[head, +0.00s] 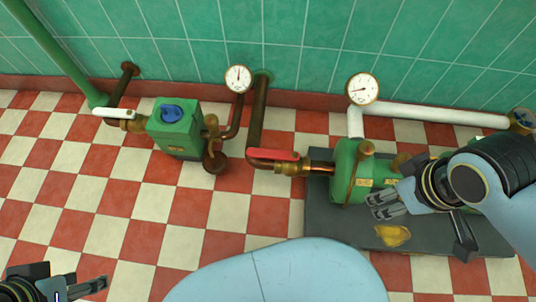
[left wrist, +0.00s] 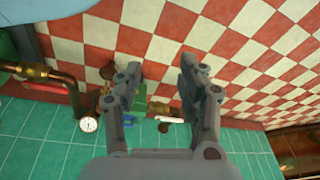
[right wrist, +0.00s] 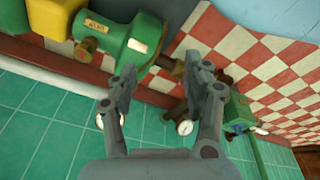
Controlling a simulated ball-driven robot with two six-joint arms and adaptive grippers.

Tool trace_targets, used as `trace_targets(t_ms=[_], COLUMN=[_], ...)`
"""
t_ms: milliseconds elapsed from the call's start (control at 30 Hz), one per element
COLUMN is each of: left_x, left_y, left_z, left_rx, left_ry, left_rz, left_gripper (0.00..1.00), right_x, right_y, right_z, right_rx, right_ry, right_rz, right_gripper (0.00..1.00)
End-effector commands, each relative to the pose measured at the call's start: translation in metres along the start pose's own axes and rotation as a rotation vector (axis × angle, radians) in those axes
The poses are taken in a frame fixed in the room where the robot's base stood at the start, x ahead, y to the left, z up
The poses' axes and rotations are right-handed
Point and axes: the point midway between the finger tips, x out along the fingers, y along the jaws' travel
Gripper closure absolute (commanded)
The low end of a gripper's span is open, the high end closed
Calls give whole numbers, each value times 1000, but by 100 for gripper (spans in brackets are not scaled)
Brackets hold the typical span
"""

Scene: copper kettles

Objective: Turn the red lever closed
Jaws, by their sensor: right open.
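The red lever (head: 273,155) lies over a brass valve on the copper pipe, left of the large green pump (head: 350,170). It points left, roughly along the short level run of pipe. It also shows at the left edge in the left wrist view (left wrist: 45,87). My right gripper (head: 382,206) is open and empty in front of the green pump, to the right of the lever and apart from it. In the right wrist view I cannot make out the lever. My left gripper (head: 100,288) is open and empty at the lower left, far from the lever.
A white lever (head: 114,112) sits on a valve left of the smaller green box (head: 176,135) with its blue knob. Two gauges (head: 238,79) (head: 363,88) stand by the tiled wall. A yellow cloth-like item (head: 393,236) lies on the dark plinth (head: 330,222).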

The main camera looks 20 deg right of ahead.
Motion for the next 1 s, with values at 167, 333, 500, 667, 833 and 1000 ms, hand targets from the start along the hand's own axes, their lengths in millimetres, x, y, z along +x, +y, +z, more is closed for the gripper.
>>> trace_targets(t_ms=[167,333,500,667,833,1000], left_x=[-15,-22,-24,-24,-24,-25], left_y=[4,4,4,4,4,5], left_z=[-6,-9,-9,-10,-10,-11], left_rx=[6,7,7,7,7,7], left_ry=[7,11,12,12,13,20], left_rz=[6,7,7,7,7,9], left_gripper=[60,60,60,60,60,60], right_x=[15,46,90,114,113,115], right_y=[-14,-28,-54,-80,-94,-100], right_z=[-2,-15,-59,-136,-203,-224], right_rx=[-209,-427,-682,-876,-957,-976], right_ry=[-34,-44,-1,101,189,216], right_rz=[-57,-133,-243,-321,-338,-339], right_gripper=[50,50,50,50,50,50])
